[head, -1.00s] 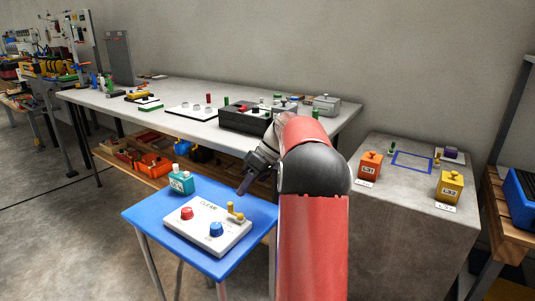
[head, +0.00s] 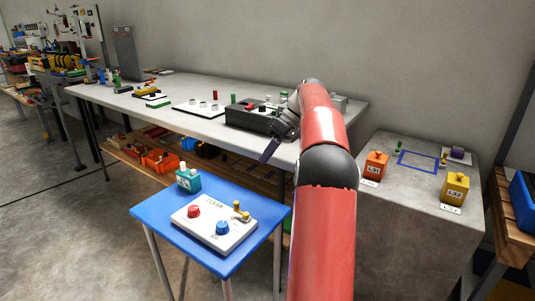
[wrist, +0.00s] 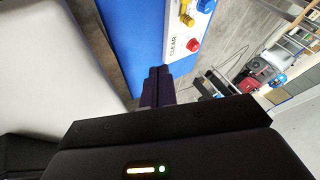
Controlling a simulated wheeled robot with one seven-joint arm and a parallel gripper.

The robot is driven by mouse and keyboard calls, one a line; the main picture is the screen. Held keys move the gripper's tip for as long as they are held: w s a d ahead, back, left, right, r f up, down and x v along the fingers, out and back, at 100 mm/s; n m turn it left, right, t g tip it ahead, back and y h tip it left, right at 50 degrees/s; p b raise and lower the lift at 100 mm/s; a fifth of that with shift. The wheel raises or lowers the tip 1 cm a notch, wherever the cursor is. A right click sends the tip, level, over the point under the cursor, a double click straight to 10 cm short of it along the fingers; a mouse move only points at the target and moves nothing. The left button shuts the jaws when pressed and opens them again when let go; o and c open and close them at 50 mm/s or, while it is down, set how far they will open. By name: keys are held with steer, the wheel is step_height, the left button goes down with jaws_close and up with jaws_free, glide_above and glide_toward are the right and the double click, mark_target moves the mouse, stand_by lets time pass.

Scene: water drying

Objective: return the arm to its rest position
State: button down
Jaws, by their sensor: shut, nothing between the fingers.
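My gripper (head: 270,149) is at the end of my red and grey arm, in the air in front of the long table's front edge. It is above and behind the blue stand, apart from it. In the wrist view its fingers (wrist: 157,88) are together with nothing between them. My arm rises from the bottom right of the head view, bends at a dark joint and hides part of the long table behind it.
The blue stand (head: 158,218) carries a white button panel (head: 208,240) and a teal bottle (head: 188,181). The long table (head: 185,84) holds a dark box (head: 238,119). A grey block (head: 405,190) at right bears orange (head: 375,165) and yellow (head: 455,189) containers.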

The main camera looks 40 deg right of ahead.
stand_by(0.3)
steer(key=s+a+r+m+h, duration=0.1)
steer(key=s+a+r+h, duration=0.15)
steer(key=a, duration=0.65)
steer(key=s+a+r+m+h, duration=0.15)
steer(key=s+a, duration=0.25)
steer(key=a, duration=0.6)
steer(key=s+a+f+m+t+h, duration=0.1)
steer(key=s+a+f, duration=0.4)
steer(key=s, duration=0.4)
steer(key=s+a+f+m+t+h, duration=0.2)
steer(key=s+a+f, duration=0.2)
steer(key=s, duration=0.6)
steer(key=shift+s+a+f, duration=0.25)
steer(key=shift+a+f, duration=0.15)
steer(key=shift+a, duration=0.1)
